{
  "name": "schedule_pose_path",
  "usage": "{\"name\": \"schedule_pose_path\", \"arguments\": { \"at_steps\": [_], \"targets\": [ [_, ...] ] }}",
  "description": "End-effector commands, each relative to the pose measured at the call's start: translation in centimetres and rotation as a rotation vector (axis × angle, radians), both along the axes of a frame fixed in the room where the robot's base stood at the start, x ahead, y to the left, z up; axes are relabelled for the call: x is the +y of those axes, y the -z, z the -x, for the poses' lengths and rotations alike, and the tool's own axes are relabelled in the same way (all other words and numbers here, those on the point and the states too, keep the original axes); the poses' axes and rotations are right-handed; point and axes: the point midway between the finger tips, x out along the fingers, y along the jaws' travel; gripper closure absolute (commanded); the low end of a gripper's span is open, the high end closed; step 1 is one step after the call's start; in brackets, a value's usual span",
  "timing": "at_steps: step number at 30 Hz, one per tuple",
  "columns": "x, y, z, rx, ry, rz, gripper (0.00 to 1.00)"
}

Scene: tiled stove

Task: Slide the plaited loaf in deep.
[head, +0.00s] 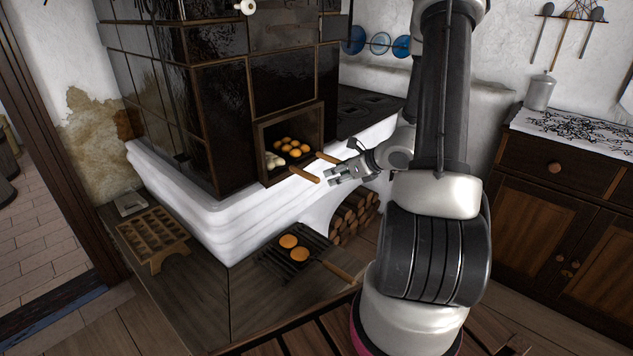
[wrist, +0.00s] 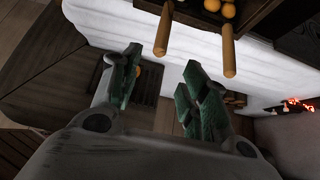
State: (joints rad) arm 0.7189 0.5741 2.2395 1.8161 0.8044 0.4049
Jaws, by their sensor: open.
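A pale lumpy piece (head: 273,161), which looks like the plaited loaf, lies inside the mouth of the dark tiled stove (head: 222,110), at the left of the opening. A wooden handle (head: 305,174) sticks out of the opening in front of it. This seems to be the left handle (wrist: 163,28) in the wrist view. My gripper (head: 329,178) is open and empty, outside the opening and just right of that handle's end. In the wrist view its fingers (wrist: 162,68) are apart, with both handles beyond their tips. The loaf itself is not clear in the wrist view.
A second handle (head: 328,158) sticks out to the right, with several golden rolls (head: 291,146) behind it. Below, a dark rack (head: 272,262) with two round breads lies on the wooden bench (head: 195,300). A wooden compartment tray (head: 152,232) stands at left.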

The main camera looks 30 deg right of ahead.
Motion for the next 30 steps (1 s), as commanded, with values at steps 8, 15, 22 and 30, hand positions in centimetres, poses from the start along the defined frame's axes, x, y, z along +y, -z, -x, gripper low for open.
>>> {"name": "schedule_pose_path", "arguments": {
  "at_steps": [8, 15, 22, 30],
  "targets": [
    [1.2, 2.2, -2.8, 0.001, -0.006, 0.001, 0.55],
    [2.2, 4.4, -5.5, 0.0, -0.007, 0.003, 0.55],
    [2.7, 5.5, -6.9, -0.001, -0.005, 0.002, 0.55],
    [2.8, 5.7, -7.2, -0.001, -0.005, 0.002, 0.55]
  ]
}}
